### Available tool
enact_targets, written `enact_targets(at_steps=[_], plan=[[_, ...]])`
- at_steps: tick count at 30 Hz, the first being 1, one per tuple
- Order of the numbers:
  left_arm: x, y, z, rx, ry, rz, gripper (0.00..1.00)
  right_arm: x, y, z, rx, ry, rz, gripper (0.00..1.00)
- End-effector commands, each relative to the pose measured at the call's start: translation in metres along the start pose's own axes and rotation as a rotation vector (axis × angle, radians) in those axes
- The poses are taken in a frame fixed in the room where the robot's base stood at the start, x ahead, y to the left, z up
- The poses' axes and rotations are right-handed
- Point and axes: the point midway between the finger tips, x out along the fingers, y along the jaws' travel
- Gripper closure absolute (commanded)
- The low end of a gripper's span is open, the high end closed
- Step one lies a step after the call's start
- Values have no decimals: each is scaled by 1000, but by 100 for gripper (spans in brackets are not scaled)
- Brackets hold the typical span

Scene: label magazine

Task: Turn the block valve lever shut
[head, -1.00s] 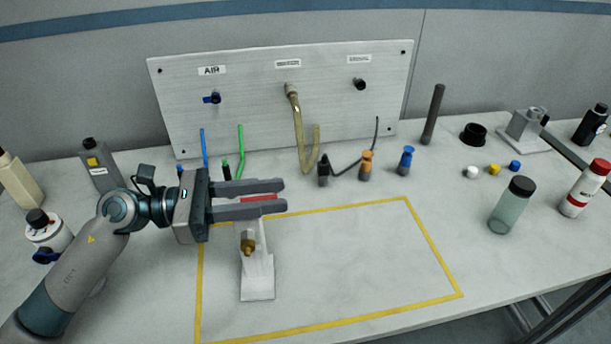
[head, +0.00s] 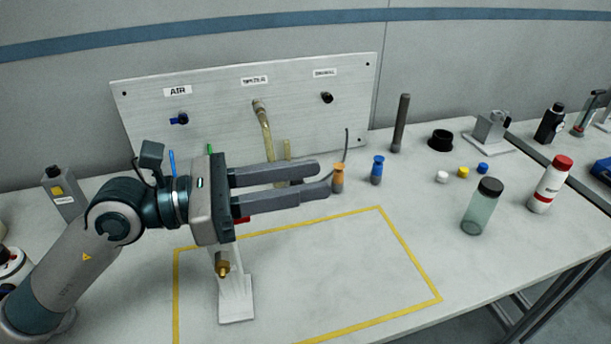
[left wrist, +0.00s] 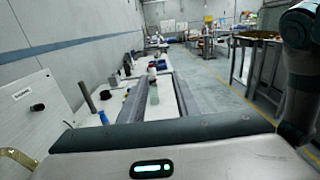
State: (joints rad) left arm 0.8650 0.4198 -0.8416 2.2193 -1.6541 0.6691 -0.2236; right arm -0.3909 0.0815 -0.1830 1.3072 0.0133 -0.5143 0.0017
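The block valve stands on a white bracket (head: 237,306) at the left of the yellow-outlined area in the head view. A brass fitting (head: 222,267) shows on its front. Only a small part of its red lever (head: 243,219) shows, just below my left gripper's lower finger; the rest is hidden behind the gripper. My left gripper (head: 324,180) is open, its two fingers pointing right above the valve, with a gap between them and nothing held. The left wrist view shows no valve or lever. My right gripper is in neither view.
A panel (head: 220,110) with an AIR label and ports stands behind. Orange (head: 338,178) and blue (head: 377,170) fittings stand beyond the fingertips. A clear bottle (head: 482,208) and a red-capped bottle (head: 549,185) stand at right. The yellow-outlined area right of the valve is clear.

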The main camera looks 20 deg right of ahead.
Motion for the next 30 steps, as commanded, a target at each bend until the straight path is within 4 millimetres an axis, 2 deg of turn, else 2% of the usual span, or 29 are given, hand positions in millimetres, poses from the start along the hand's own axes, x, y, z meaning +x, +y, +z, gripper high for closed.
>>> enact_targets(at_steps=[5, 13, 17, 20, 26, 30], plan=[[6, -4, 4, 0, 0, 1, 70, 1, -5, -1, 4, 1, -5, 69], [6, -4, 4, 0, 0, 1, 70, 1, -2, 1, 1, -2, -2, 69], [6, -3, 4, 0, 0, 1, 100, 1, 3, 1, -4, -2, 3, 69], [6, -3, 6, 0, 0, 1, 100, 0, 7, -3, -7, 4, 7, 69], [6, -3, 25, 0, 0, 1, 100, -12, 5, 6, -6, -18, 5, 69], [6, -3, 53, 0, 0, 1, 100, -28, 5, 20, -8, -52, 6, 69]])
